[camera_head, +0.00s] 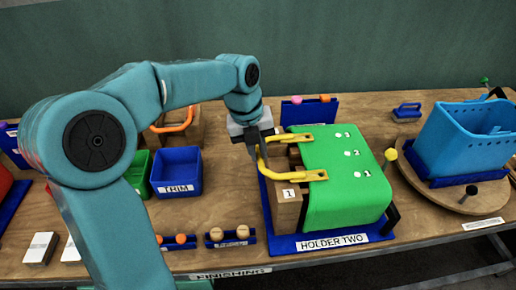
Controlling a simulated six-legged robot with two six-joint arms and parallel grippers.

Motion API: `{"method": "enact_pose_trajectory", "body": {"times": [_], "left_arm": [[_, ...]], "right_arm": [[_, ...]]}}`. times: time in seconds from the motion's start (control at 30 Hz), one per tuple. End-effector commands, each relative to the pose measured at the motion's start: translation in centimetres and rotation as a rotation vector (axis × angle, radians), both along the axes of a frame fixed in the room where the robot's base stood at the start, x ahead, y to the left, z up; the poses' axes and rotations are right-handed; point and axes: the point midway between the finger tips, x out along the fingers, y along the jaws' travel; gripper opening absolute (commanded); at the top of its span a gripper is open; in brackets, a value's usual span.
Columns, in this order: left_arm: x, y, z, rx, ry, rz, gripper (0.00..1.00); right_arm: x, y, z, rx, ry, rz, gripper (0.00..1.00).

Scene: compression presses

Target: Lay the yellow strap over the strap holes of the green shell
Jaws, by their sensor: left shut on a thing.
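The green shell (340,195) sits on a wooden block in the blue tray labelled HOLDER TWO (330,240). Several small white marks with dots show on its top. The yellow strap (296,176) is a U-shaped piece at the shell's left side. Its two flat ends reach over the shell's left edge, and its curved part is at my left gripper (260,150). My left gripper is shut on the strap's curved part, left of the shell. Whether the strap ends touch the shell, I cannot tell. My right gripper is not in view.
A blue basket (465,138) stands on a round wooden turntable (440,195) at the right. A blue TRIM bin (177,172) and a green bin (140,172) are left of the holder. Small trays with round pieces (230,235) lie near the front edge.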

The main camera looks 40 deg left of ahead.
Motion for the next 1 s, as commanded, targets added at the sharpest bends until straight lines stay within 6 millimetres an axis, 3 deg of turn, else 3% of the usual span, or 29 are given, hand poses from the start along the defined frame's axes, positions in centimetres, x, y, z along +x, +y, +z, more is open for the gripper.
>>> {"method": "enact_pose_trajectory", "body": {"times": [0.87, 0.9, 0.97, 1.0], "left_arm": [[0.09, -0.03, -0.15, 0.0, 0.0, 0.0, 0.0], [0.09, -0.03, -0.15, 0.0, 0.0, 0.0, 0.22], [0.09, -0.03, -0.15, 0.0, 0.0, 0.0, 0.42], [0.09, -0.03, -0.15, 0.0, 0.0, 0.0, 0.45]], "right_arm": [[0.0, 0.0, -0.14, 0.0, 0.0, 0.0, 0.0], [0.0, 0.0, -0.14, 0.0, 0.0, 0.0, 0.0], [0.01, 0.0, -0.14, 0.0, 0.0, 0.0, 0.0], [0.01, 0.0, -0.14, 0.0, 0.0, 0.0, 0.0]]}}
